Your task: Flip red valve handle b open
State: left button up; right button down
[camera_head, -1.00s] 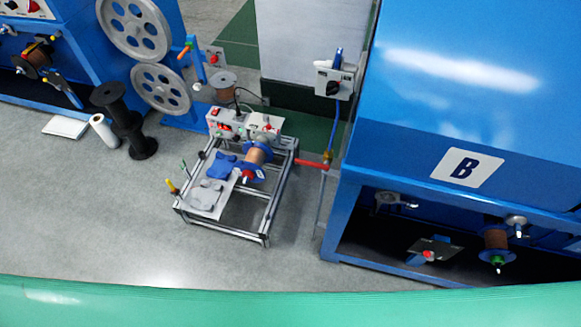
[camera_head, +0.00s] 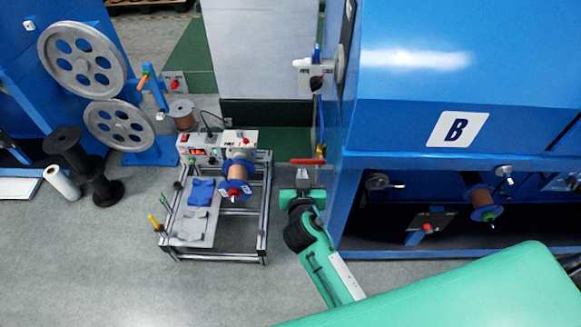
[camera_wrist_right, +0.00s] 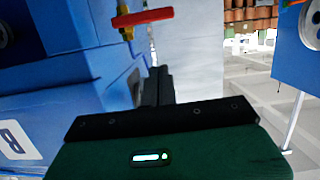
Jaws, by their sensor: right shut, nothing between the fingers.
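The red valve handle (camera_head: 308,161) lies level on a brass valve (camera_head: 321,151) at the front left corner of the blue machine marked B. In the right wrist view the handle (camera_wrist_right: 142,18) shows at the top, with the brass fitting (camera_wrist_right: 127,34) under its left end. My right gripper (camera_head: 303,177) is just in front of and below the handle. In the wrist view its dark fingers (camera_wrist_right: 158,84) are shut and empty, pointing up toward the handle, with a visible gap between. My left gripper is not in view.
The blue machine (camera_head: 400,140) stands close on the right. A metal frame bench (camera_head: 264,215) with a copper spool (camera_head: 237,171) stands left of my right arm. Black spools (camera_head: 64,150) stand farther left. Grey floor is free in front of the bench.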

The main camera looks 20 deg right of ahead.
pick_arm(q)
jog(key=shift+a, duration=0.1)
pick_arm(e)
jog(key=shift+r, duration=0.55)
jog(key=p, duration=0.2)
send_over(302, 162)
jog(key=s, duration=0.2)
notch_tip(302, 162, down, 2)
jog(key=f, duration=0.4)
jog(key=shift+a, duration=0.4)
jog(key=shift+f, duration=0.3)
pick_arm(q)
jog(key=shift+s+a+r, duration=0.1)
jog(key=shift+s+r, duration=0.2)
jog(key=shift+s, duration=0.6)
